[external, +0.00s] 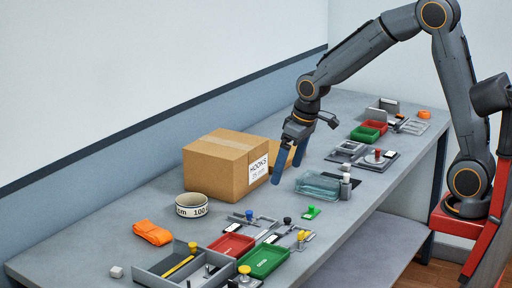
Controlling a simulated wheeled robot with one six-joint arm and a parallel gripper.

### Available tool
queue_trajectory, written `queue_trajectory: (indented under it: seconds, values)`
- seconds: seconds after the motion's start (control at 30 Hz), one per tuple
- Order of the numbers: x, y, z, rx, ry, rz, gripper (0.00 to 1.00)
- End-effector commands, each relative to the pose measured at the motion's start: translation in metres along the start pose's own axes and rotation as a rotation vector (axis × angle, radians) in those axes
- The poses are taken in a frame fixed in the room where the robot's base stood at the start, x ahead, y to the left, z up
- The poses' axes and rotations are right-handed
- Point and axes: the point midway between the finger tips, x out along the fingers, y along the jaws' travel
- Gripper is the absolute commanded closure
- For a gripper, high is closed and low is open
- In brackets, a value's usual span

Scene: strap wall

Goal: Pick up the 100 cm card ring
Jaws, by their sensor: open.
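The card ring (192,205) is a short, pale round band with dark print reading "cm 100" on its side. It lies on the bench, left of and in front of the cardboard box. My gripper (282,167) has blue fingers pointing down. It is in the air at the right side of the box, well to the right of the ring and apart from it. It is open, and I see nothing between its fingers.
A cardboard box (218,168) labelled "HOOKS" stands between my gripper and the ring. An orange strap bundle (152,232) lies left of the ring. Red (231,246) and green (263,261) trays and small fixtures fill the front.

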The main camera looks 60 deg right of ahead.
Motion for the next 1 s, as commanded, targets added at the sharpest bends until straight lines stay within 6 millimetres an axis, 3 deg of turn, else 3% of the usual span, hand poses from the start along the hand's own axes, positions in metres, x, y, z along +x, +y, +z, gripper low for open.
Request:
queue_trajectory:
  seconds: [0.03,0.2,0.3,0.4,0.7,0.8,1.0]
  values:
    - [0.012,-0.003,-0.031,-0.012,0.024,-0.004,0.01]
    - [0.044,-0.014,-0.126,-0.053,0.11,-0.017,0.01]
    - [0.058,-0.02,-0.166,-0.072,0.153,-0.022,0.01]
    - [0.069,-0.025,-0.194,-0.087,0.183,-0.025,0.01]
    - [0.094,-0.036,-0.248,-0.114,0.246,-0.033,0.01]
    - [0.123,-0.035,-0.235,-0.112,0.238,-0.032,0.01]
    - [0.157,-0.034,-0.226,-0.112,0.241,-0.033,0.01]
